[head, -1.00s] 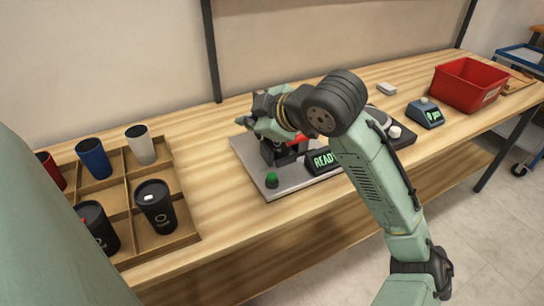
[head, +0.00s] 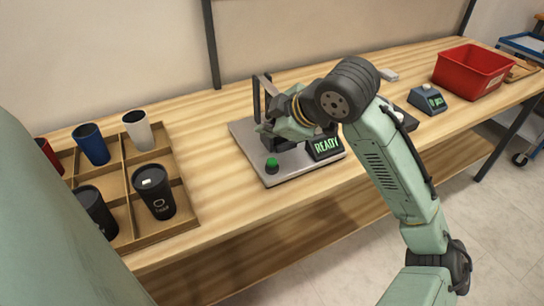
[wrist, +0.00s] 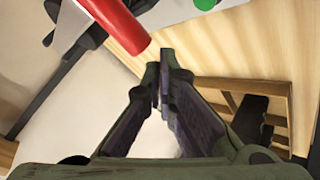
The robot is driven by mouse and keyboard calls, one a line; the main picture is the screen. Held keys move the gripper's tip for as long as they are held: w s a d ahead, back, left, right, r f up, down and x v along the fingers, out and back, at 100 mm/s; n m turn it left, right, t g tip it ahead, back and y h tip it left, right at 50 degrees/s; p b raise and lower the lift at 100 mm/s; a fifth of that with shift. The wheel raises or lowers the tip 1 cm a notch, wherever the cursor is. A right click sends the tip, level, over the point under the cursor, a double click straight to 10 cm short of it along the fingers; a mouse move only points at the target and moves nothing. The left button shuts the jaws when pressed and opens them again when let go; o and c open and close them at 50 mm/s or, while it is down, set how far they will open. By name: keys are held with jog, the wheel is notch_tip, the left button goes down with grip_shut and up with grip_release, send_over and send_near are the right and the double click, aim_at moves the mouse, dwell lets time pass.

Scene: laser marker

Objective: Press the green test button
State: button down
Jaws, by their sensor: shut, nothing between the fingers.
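The green test button (head: 271,162) sits on a dark round base at the front left corner of the grey machine plate (head: 297,174). In the wrist view a green round shape, likely the button (wrist: 206,3), is cut off by the top edge. My gripper (head: 262,131) is over the plate, behind and above the button and apart from it. In the wrist view my fingers (wrist: 158,68) are together with nothing between them. A red cylinder (wrist: 115,22) lies close beyond the fingertips on the left. The lit READY display (head: 326,145) stands right of the button.
A divided wooden tray (head: 190,222) with several cups stands at the left. A dark upright frame (head: 257,97) rises behind my gripper. A blue-grey device (head: 427,102) and a red bin (head: 472,72) stand at the right. Bare wood lies between tray and plate.

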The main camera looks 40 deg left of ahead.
aim_at(270, 163)
notch_tip(270, 163, down, 6)
jog(key=b, duration=0.4)
dwell(1.2)
jog(key=shift+f, duration=0.4)
jog(key=shift+f+b, duration=0.5)
jog(key=shift+b, duration=0.15)
dwell(0.5)
jog(key=shift+r, duration=0.15)
jog(key=shift+r+p, duration=0.8)
jog(key=shift+p, duration=0.1)
notch_tip(270, 163, up, 5)
jog(key=p, duration=0.4)
jog(key=shift+r, duration=0.1)
